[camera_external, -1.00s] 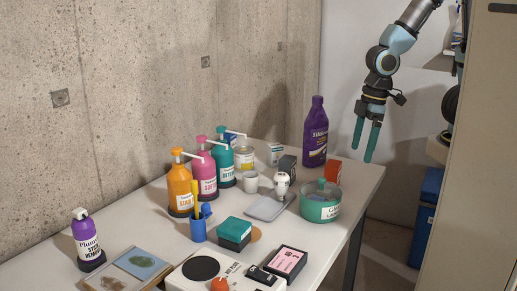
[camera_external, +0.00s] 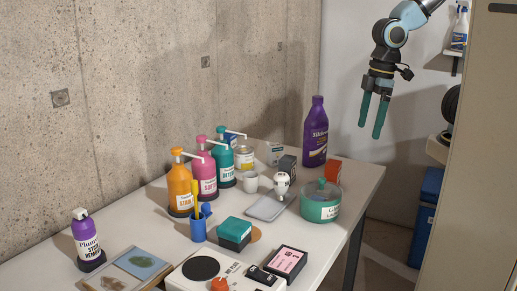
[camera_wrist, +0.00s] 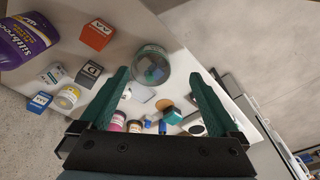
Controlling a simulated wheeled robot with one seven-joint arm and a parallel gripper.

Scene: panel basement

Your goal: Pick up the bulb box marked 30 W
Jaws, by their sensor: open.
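Several small boxes stand at the back of the table; I cannot read 30 W on any. A white box (camera_external: 275,153) shows in the wrist view too (camera_wrist: 53,75). A dark grey box (camera_external: 288,164) is beside it, also in the wrist view (camera_wrist: 89,74). A blue box (camera_external: 231,137) stands behind the pump bottles, and in the wrist view (camera_wrist: 39,102). A red-orange box (camera_external: 333,171) near the right edge appears marked AA in the wrist view (camera_wrist: 97,34). My gripper (camera_external: 370,131) is open and empty, in the air beyond the table's right end, apart from all boxes.
A tall purple bottle (camera_external: 315,132) stands behind the red-orange box. A cabinet (camera_external: 463,170) bounds the right.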

